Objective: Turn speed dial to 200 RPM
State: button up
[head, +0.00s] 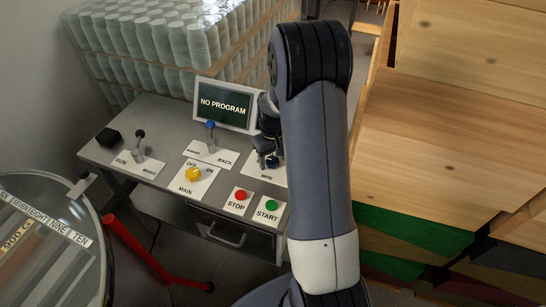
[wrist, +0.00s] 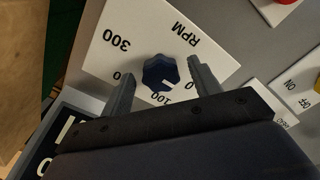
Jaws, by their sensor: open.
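The speed dial (wrist: 160,72) is a dark blue knob on a white RPM plate (wrist: 115,38). In the wrist view its short white mark sits on the lower right edge, near the 100 and the 0. The 300 is clear at the upper left; another number is mostly hidden behind the left finger. My gripper (wrist: 160,67) is open, one finger on each side of the knob, with gaps showing. In the head view my gripper (head: 267,156) is over the RPM plate (head: 260,172), and my arm covers the plate's right part.
The grey panel also bears a red STOP button (head: 240,195), a green START button (head: 271,207), a yellow MAIN switch (head: 193,174) and two levers. A screen (head: 224,105) reading NO PROGRAM stands behind, close to my gripper. Wooden boards (head: 450,110) stand at the right.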

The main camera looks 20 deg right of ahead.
jog(key=c, duration=1)
